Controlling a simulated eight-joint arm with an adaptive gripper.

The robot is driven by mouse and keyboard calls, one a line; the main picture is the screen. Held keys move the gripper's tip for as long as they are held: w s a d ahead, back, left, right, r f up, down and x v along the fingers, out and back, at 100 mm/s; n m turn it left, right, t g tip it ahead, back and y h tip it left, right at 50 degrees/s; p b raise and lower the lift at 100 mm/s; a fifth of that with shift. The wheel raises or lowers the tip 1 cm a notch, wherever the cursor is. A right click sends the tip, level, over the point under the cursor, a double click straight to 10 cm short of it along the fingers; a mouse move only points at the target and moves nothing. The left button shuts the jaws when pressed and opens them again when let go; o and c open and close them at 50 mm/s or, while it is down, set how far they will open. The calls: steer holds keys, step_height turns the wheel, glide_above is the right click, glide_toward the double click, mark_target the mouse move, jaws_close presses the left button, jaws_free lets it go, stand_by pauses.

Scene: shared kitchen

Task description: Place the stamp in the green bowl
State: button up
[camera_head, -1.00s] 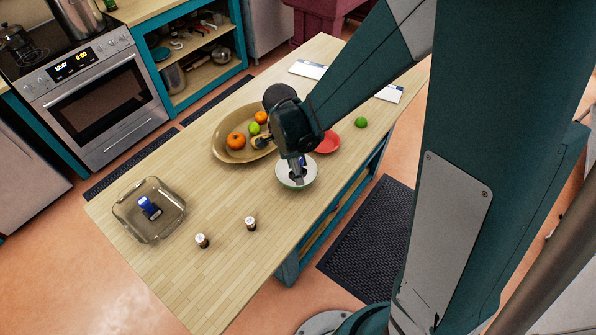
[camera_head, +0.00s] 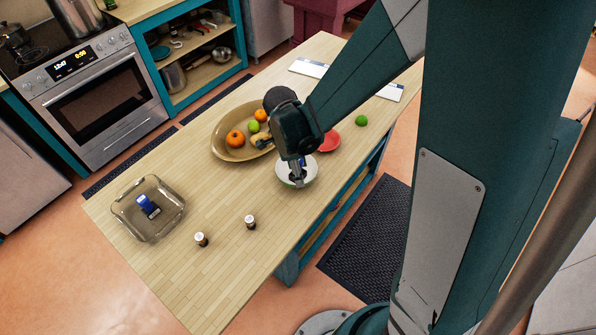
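My gripper (camera_head: 297,178) points down into a small bowl (camera_head: 311,176) with a white inside and a greenish outer edge, which stands near the right edge of the table. The fingertips are small and dark against the bowl, and I cannot tell whether they are open or shut. A small blue patch shows between the gripper's parts; I cannot make out what it is. A small blue and white block (camera_head: 148,206), possibly a stamp, lies in a clear square dish (camera_head: 178,213) at the front left of the table.
A large tan bowl (camera_head: 222,151) holding fruit stands just behind and left of my gripper. Two small bottles (camera_head: 201,239) (camera_head: 250,222) stand on the otherwise clear front table area.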

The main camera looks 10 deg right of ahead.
steer(key=o, duration=0.3)
steer(key=shift+r, duration=0.2)
steer(key=shift+r+p, duration=0.35)
steer(key=shift+p, duration=0.2)
steer(key=shift+a+r, duration=0.3)
steer(key=shift+r, duration=1.65)
steer(key=shift+a+r, duration=0.3)
steer(key=shift+r, duration=1.7)
steer(key=shift+a+r, duration=0.3)
steer(key=shift+r, duration=1.65)
steer(key=shift+d+r, duration=0.1)
steer(key=shift+s+d+r+n, duration=0.15)
steer(key=shift+d+r+n, duration=0.25)
steer(key=s+d+r+n+t+y, duration=0.1)
steer(key=s+d+r+n+t, duration=0.6)
steer(key=s+d+r+n, duration=0.6)
steer(key=d+n, duration=0.2)
steer(key=n, duration=0.2)
steer(key=shift+s+d+y, duration=0.15)
steer(key=shift+s+y, duration=0.05)
steer(key=shift+y, duration=0.1)
